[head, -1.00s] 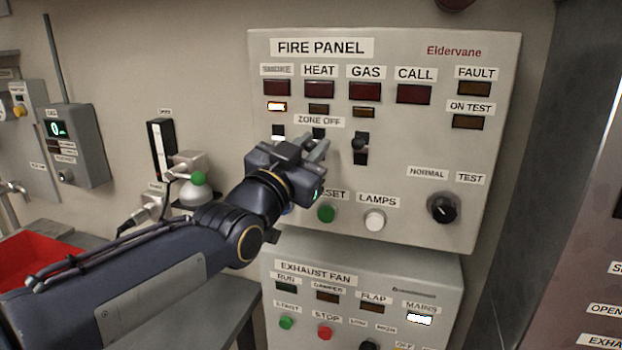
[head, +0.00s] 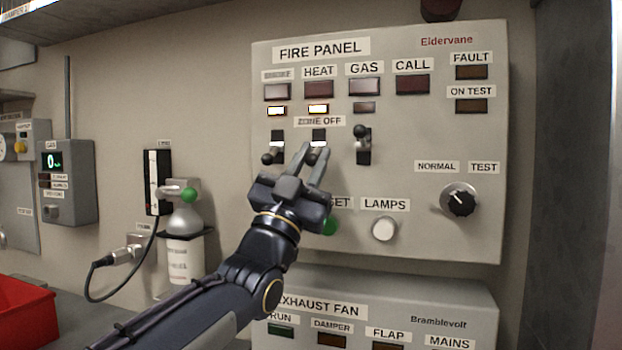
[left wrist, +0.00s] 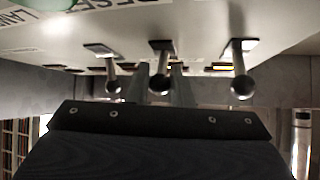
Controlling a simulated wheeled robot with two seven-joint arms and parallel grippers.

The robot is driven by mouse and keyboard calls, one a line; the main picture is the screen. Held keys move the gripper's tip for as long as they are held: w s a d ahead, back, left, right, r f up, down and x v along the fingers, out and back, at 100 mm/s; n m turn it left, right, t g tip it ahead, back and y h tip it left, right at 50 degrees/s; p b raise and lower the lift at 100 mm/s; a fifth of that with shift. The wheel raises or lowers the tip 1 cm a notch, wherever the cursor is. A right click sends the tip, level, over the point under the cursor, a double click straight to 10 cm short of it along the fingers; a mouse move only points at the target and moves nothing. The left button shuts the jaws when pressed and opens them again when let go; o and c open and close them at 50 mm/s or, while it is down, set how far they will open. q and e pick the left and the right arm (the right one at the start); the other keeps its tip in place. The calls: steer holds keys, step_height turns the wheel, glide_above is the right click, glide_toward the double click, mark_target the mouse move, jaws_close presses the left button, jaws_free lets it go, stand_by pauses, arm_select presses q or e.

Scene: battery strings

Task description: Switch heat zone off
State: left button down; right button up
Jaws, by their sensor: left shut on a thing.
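The fire panel (head: 415,225) carries three zone-off toggle levers in a row under the smoke, heat and gas lamps. The heat lever (head: 318,134) is the middle one; its knob sits low, and the small heat lamp (head: 318,109) is lit. My left gripper (head: 315,151) is shut on the heat lever, with its fingers on either side of the knob. In the left wrist view the heat lever (left wrist: 162,85) stands between the fingers. The smoke lever (head: 267,158) is down with its small lamp (head: 277,110) lit. The gas lever (head: 360,131) is up and its small lamp (head: 364,107) is unlit.
The green reset button (head: 330,225) is partly hidden by my gripper, beside the white lamps button (head: 384,229). A black normal/test knob (head: 460,201) is at right. The exhaust fan panel (head: 470,290) is below. A gas bottle (head: 185,220) and red bin (head: 25,310) stand left.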

arm_select(q)
steer(key=shift+f+h, duration=0.1)
steer(key=shift+h, duration=0.2)
steer(key=c, duration=1.4)
jaws_free()
steer(key=shift+o, duration=0.2)
steer(key=b+v, duration=0.2)
steer(key=v, duration=0.5)
steer(key=shift+s+f, duration=0.2)
steer(key=shift+f, duration=0.1)
steer(key=shift+a, duration=0.1)
